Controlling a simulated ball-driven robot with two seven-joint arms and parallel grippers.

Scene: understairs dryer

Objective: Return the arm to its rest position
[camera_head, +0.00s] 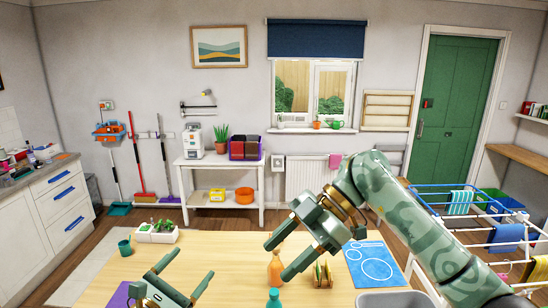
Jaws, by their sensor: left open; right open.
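My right arm comes in from the right, high over the table. Its gripper (278,260) is open, with its fingers pointing down and left in front of an orange bottle (275,272). I see nothing held in it; whether the fingers touch the bottle I cannot tell. My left gripper (190,266) is low at the front left of the table (225,248). Its fingers are apart and point up and right, with only bare tabletop between them.
A teal-topped bottle (273,298), a rack of upright discs (323,274), a blue mat (372,265) and a grey tub (395,299) are near the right gripper. A green mug (125,246) and planter (156,233) stand back left. A drying rack (480,215) stands right.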

